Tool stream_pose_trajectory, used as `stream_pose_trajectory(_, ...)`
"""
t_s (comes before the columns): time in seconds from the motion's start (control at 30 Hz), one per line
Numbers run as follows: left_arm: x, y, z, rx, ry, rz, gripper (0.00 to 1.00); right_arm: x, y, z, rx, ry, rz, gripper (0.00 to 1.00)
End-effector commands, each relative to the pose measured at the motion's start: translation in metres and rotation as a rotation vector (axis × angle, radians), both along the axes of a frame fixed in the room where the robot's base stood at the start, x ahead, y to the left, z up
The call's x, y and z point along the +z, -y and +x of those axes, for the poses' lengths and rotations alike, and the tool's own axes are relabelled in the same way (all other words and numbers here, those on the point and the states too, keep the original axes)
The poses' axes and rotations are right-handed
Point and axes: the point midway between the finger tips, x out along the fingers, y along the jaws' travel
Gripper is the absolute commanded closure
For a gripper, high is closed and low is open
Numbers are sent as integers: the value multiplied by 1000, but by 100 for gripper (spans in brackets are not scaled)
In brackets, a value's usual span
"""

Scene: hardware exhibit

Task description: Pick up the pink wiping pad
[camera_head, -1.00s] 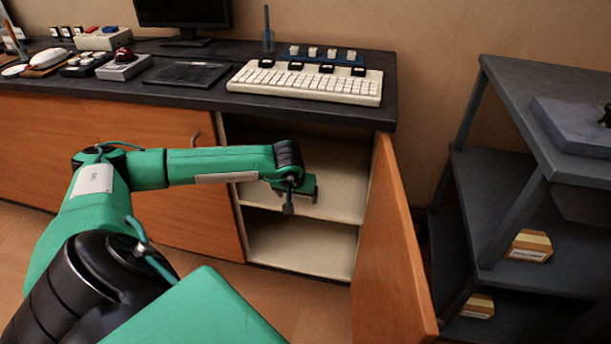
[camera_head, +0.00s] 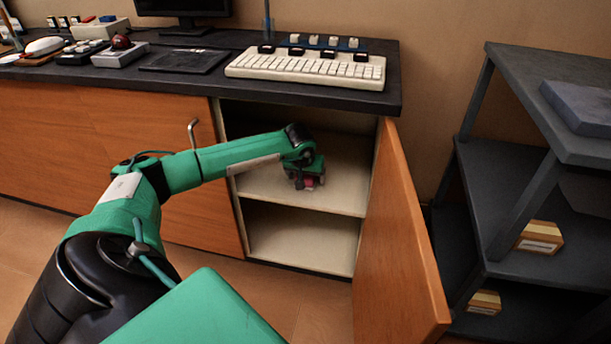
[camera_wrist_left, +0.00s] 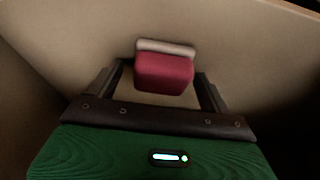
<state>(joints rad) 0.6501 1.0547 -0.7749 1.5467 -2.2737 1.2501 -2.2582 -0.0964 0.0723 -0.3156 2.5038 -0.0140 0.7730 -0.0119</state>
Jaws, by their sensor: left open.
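The pink wiping pad (camera_wrist_left: 163,73) shows as a dark pink block with a pale strip along its far side in the left wrist view. It lies on the cabinet's upper shelf, and a small pink part of it (camera_head: 309,183) shows in the head view, mostly hidden by my gripper. My left gripper (camera_head: 306,184) is inside the open cabinet, just above that shelf. In the left wrist view its two fingers (camera_wrist_left: 160,84) are apart, one on each side of the pad's near part. I cannot tell whether they touch it. My right gripper is not in view.
The open cabinet door (camera_head: 396,240) stands to the right of the opening. The dark countertop (camera_head: 300,93) above carries a cream keyboard (camera_head: 305,70) and other devices. The lower shelf (camera_head: 300,240) is bare. A grey rack (camera_head: 480,200) stands at the right.

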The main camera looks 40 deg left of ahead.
Motion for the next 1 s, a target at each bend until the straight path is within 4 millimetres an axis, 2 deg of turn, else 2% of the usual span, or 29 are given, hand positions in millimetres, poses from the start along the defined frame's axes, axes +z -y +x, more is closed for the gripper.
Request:
stream_pose_trajectory(0.17, 1, 0, 0, 0, 1, 0, 18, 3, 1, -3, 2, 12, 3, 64)
stream_pose_trajectory(0.4, 1, 0, 0, 0, 1, 0, 63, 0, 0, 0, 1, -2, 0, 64)
stream_pose_trajectory(0.43, 1, 0, 0, 0, 1, 0, 66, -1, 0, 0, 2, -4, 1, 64)
stream_pose_trajectory(0.77, 5, 0, 0, 0, 2, 1, 66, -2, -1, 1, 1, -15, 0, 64)
stream_pose_trajectory(0.87, 13, -1, 0, 0, 3, 1, 66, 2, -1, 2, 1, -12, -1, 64)
stream_pose_trajectory(1.0, 34, -1, 1, 0, 4, 2, 66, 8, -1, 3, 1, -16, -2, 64)
